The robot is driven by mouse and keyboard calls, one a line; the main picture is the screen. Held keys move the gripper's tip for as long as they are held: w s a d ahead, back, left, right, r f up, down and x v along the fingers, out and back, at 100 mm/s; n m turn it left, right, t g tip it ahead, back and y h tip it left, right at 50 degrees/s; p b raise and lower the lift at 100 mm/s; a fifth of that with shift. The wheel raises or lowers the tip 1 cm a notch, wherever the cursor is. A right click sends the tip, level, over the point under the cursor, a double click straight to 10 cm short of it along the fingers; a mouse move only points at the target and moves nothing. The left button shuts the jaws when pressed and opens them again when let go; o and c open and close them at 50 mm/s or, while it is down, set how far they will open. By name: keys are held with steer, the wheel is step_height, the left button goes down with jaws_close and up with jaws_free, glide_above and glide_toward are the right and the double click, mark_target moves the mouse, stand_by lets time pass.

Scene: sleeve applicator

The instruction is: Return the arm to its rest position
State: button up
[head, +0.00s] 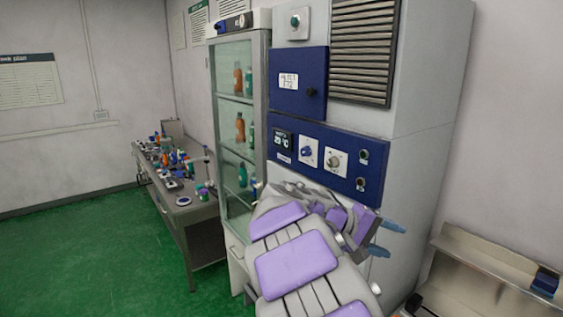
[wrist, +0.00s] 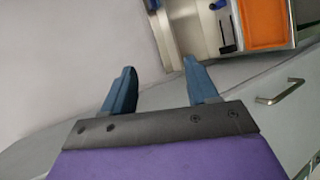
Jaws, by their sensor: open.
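My arm, purple and grey, reaches up from the bottom of the head view in front of the machine. My gripper (head: 384,239) is at its end, with two blue fingers pointing right. In the wrist view my gripper (wrist: 163,88) shows its two blue fingers spread wide apart. Nothing is between them. The fingers touch nothing that I can see.
The grey machine with a blue control panel (head: 322,156) stands close behind my arm. Left of it are a glass-door cabinet (head: 235,120) with bottles and a cluttered bench (head: 190,212). A metal shelf unit (head: 470,275) is at right. An orange tray (wrist: 265,22) shows in the wrist view. Green floor (head: 90,250) is clear at left.

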steer(key=s+d+f+m+g+y+b, duration=0.1)
steer(key=s+f+y+b, duration=0.15)
steer(key=s+f, duration=0.5)
steer(key=s+d+f+m+g+y+b, duration=0.1)
steer(key=s+f+g+y+b, duration=0.2)
steer(key=s, duration=0.8)
steer(key=s+a+f+y+b, duration=0.2)
steer(key=s+a+f, duration=0.4)
steer(key=s, duration=0.3)
steer(key=s+a+f+y+b, duration=0.2)
steer(key=s+a+f+y, duration=0.3)
steer(key=s+f, duration=0.4)
steer(key=shift+s+a+f, duration=0.3)
steer(key=shift+s+a, duration=0.1)
steer(key=shift+s, duration=0.4)
